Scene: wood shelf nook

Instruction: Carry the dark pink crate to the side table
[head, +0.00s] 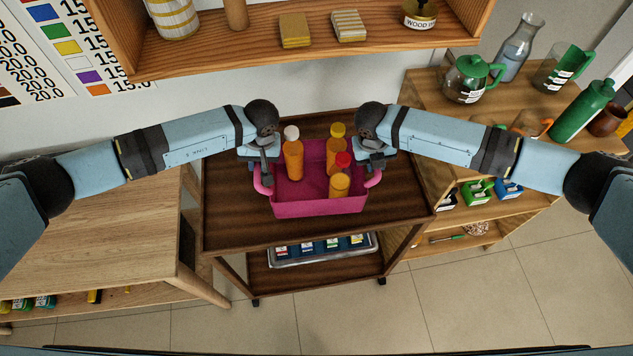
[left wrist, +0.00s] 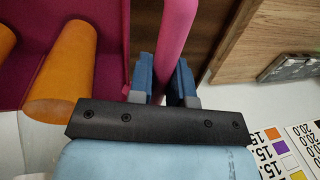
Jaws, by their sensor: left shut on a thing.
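The dark pink crate (head: 320,206) is upright over the dark brown wooden cart top (head: 228,225). I cannot tell whether its base touches the wood. It holds several orange bottles (head: 293,160) with white, yellow and red caps. My left gripper (head: 263,170) is shut on the crate's left handle; in the left wrist view the pink handle (left wrist: 178,35) passes between the two blue fingers (left wrist: 162,82). My right gripper (head: 374,162) is at the right handle (head: 374,178); its fingers are too small to read. Which surface is the side table is not marked.
A light wooden table (head: 90,215) stands at the left, its top clear. A wooden shelf unit (head: 425,90) at the right bears a teapot (head: 468,78), a green bottle (head: 582,112) and a carafe (head: 519,45). A wall shelf (head: 300,52) hangs above. Tiled floor (head: 480,300) is free in front.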

